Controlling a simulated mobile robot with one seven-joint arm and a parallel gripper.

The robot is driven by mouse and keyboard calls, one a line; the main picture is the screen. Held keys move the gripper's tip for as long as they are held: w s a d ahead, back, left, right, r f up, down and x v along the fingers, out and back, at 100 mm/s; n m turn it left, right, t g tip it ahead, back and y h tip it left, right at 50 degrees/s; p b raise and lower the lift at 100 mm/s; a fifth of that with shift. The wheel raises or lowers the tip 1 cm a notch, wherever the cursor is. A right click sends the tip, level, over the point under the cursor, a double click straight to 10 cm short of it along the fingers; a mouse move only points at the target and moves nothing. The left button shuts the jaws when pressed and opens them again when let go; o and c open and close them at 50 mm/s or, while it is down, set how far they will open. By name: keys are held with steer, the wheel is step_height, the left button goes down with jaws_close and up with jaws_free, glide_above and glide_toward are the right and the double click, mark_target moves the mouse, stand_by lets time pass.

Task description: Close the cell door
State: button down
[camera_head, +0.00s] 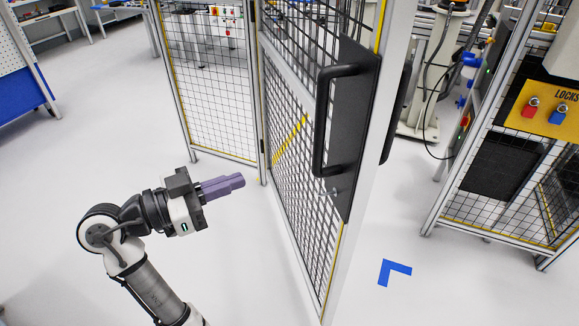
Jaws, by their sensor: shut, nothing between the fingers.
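The cell door (300,215) is a wire-mesh panel in an aluminium frame with yellow edging. It stands open, swung out towards me, with its free edge near the middle right of the picture. A black plate near that edge carries a large black handle (322,120). My gripper (240,181), with purple-grey fingers, is shut and empty. It is to the left of the door, pointing at its mesh face, and appears apart from it. The door's far side is mostly hidden.
A fixed mesh fence panel (212,85) stands behind the door's hinge side. To the right, across a gap, is a frame post with a yellow lock board (545,105) holding padlocks. A blue floor mark (393,270) lies in the gap. The floor at left is clear.

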mark_target(314, 156)
steer(key=p+x, duration=0.5)
steer(key=x, duration=0.8)
steer(key=shift+s, duration=0.15)
steer(key=shift+w+d+f, duration=0.1)
steer(key=shift+w+d, duration=0.25)
steer(key=shift+d, duration=0.2)
